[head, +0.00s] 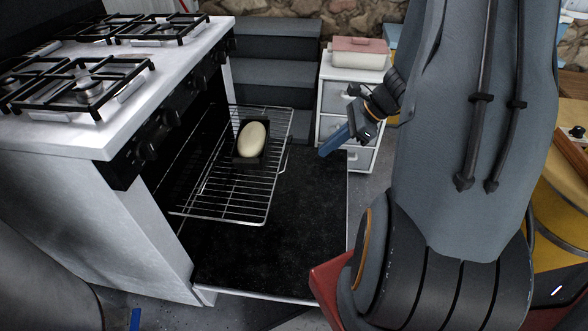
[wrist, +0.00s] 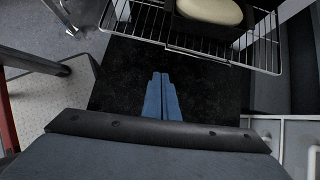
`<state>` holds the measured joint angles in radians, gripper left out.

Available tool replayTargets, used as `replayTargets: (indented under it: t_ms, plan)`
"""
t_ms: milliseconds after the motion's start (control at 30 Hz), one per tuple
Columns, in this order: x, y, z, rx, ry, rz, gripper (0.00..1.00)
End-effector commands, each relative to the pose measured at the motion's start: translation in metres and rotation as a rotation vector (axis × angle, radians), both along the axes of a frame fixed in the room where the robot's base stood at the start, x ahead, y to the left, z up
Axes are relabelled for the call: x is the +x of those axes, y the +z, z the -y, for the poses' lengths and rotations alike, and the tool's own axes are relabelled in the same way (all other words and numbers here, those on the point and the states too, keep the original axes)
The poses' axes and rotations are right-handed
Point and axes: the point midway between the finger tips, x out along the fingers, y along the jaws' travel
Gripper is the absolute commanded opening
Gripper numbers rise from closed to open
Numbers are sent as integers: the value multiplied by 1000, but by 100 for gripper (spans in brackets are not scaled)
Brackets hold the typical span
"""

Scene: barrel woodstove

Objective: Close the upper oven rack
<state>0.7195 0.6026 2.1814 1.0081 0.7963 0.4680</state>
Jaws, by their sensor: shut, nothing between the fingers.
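The upper oven rack (head: 225,192) is a wire rack pulled well out of the oven (head: 120,165). A dark pan (head: 241,160) with a pale loaf (head: 253,139) in it sits on the rack. In the wrist view the rack's front edge (wrist: 215,57) runs across the top, with the loaf (wrist: 210,10) behind it. The oven door (head: 265,245) is folded down flat under the rack. My gripper (head: 325,151), with blue fingers, is shut and empty. It is to the right of the rack's front edge, apart from it. Its fingertips (wrist: 161,76) point toward the rack side.
A white drawer cabinet (head: 347,90) with a pink-lidded dish (head: 357,52) stands behind my gripper. Grey steps (head: 275,45) rise behind the stove. Black burner grates (head: 85,80) top the stove. The space over the open door beside the rack is clear.

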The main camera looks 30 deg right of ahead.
Motion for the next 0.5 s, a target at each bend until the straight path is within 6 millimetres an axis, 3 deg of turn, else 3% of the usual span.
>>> replayTargets:
  t_ms: [167,500]
  plan:
    - [7,-12,12,36,-88,-7,0]
    - [26,-56,-19,35,-83,-8,0]
